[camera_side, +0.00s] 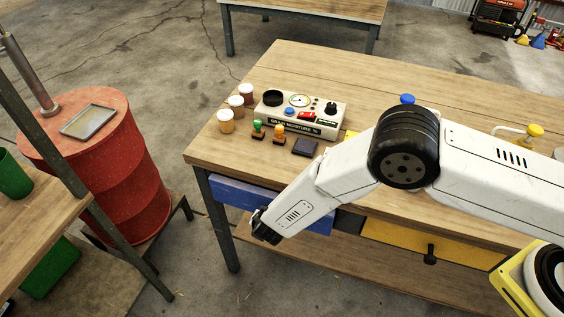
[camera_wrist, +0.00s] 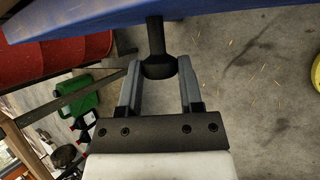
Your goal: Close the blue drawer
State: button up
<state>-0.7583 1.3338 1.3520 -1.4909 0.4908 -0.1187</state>
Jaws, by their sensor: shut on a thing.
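The blue drawer (camera_side: 232,194) is under the left end of the wooden workbench top (camera_side: 380,110). My arm covers part of its front, and how far it stands out is hard to tell. In the wrist view the drawer's blue front (camera_wrist: 90,22) runs across the top, with a dark round knob (camera_wrist: 158,62) on a short stem. My gripper (camera_wrist: 159,80) has one finger on each side of this knob and is shut on it. In the side view my gripper (camera_side: 262,230) is low in front of the drawer, and the knob is hidden.
A yellow drawer (camera_side: 400,240) with a black knob is to the right. A moisture meter (camera_side: 300,112), small jars (camera_side: 236,106) and stamps (camera_side: 268,134) stand on the benchtop. A red barrel (camera_side: 110,170) stands left of the bench. A lower shelf (camera_side: 370,275) runs below the drawers.

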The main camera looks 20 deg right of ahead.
jog(key=shift+w+d, duration=1.1)
jog(key=shift+w, duration=0.05)
jog(key=o, duration=1.2)
jog(key=shift+o, duration=0.2)
jog(key=shift+s+r, duration=0.1)
jog(key=v, duration=0.6)
jog(key=shift+s+r, duration=0.3)
